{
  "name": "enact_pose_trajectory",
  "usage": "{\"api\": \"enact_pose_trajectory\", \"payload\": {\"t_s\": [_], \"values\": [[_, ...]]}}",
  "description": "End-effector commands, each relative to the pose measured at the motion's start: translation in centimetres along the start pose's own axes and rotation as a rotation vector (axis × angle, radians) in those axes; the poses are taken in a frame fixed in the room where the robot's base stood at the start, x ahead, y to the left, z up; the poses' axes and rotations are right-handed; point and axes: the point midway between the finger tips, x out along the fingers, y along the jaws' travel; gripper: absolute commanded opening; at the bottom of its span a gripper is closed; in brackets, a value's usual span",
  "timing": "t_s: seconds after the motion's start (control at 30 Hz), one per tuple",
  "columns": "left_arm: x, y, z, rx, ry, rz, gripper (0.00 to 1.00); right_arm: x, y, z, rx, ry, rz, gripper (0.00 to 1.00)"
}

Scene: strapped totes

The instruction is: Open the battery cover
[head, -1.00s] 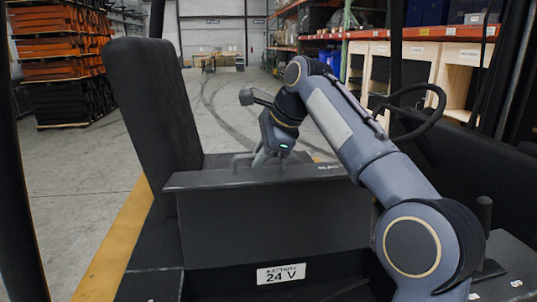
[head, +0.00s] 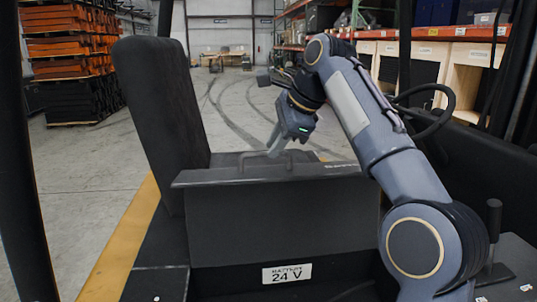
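The dark battery cover (head: 225,178) lies over the battery box in the middle of the head view, with a raised grey bar handle (head: 250,155) on top. My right gripper (head: 273,150) comes down from the upper right, and its grey fingers are at the right part of this handle. The fingers overlap the handle in the picture; I cannot tell whether they grip it or only stand beside it. The cover looks closed. My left gripper is not in view.
A black seat back (head: 160,115) stands upright just left of the cover. A black lever (head: 493,220) is at the right. The box front carries a 24 V label (head: 287,273). Shelving (head: 450,70) and stacked orange racks (head: 67,60) are farther back. The floor behind is open.

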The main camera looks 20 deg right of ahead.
Motion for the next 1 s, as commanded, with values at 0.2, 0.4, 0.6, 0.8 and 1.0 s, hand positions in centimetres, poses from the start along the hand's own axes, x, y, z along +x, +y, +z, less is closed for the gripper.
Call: {"api": "enact_pose_trajectory", "payload": {"t_s": [0.2, 0.4, 0.6, 0.8, 1.0], "values": [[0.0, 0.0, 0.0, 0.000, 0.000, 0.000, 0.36, -2.8, -0.1, 0.0, 0.001, 0.000, -0.002, 0.19], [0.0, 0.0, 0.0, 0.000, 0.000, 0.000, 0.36, -3.5, 0.0, 0.0, 0.000, 0.001, -0.001, 0.19], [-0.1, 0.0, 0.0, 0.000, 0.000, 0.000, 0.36, -3.5, 0.0, 0.0, 0.000, 0.001, -0.001, 0.19], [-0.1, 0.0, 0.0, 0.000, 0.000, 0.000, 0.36, -3.5, 0.0, 0.0, 0.000, 0.000, -0.001, 0.19], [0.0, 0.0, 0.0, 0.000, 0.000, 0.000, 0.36, -3.5, 0.0, -0.1, 0.000, 0.000, -0.002, 0.19]]}}
